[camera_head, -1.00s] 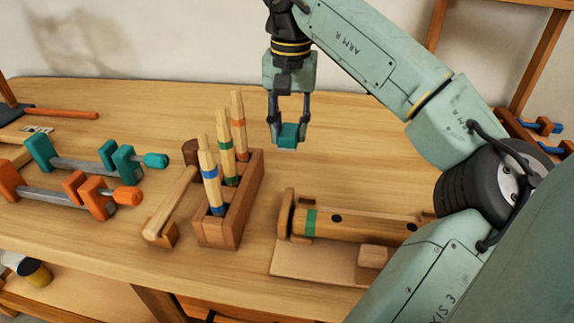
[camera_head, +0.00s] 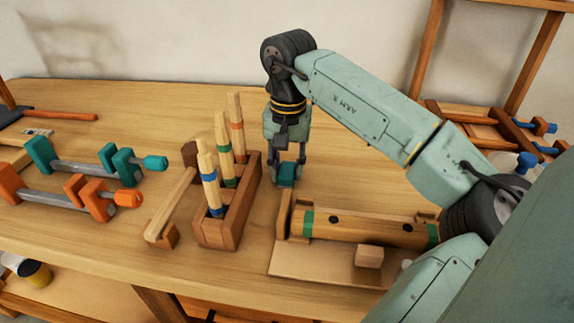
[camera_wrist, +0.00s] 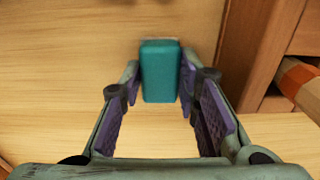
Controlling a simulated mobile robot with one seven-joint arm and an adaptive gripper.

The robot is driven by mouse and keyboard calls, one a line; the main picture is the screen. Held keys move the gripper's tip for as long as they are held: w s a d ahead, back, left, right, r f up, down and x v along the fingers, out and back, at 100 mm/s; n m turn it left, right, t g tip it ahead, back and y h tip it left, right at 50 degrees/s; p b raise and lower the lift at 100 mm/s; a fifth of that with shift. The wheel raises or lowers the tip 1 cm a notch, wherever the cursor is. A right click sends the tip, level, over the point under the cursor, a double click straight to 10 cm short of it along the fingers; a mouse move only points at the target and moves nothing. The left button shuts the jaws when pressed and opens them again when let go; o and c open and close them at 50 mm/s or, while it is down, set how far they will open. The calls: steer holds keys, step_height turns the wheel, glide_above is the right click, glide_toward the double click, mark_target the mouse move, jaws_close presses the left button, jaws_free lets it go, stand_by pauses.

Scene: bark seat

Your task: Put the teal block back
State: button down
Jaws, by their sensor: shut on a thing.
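The teal block (camera_head: 287,174) is between the fingertips of my gripper (camera_head: 288,163). My gripper is shut on it and points down, low over the table behind the clamped cylinder. In the wrist view the teal block (camera_wrist: 160,75) sits upright in the picture between the two fingers (camera_wrist: 160,66), with wood behind it. I cannot tell whether its underside touches the table.
The wooden rack (camera_head: 228,220) with several banded tools stands just left of my gripper. The wooden cylinder (camera_head: 365,229) in its cradle lies in front, with a small wooden block (camera_head: 369,256).

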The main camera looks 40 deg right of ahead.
mark_target(288, 170)
steer(key=c, duration=1.2)
jaws_free()
steer(key=r, duration=1.2)
steer(key=shift+s+r+b, duration=0.1)
steer(key=shift+s+b, duration=0.1)
steer(key=shift+b, duration=0.15)
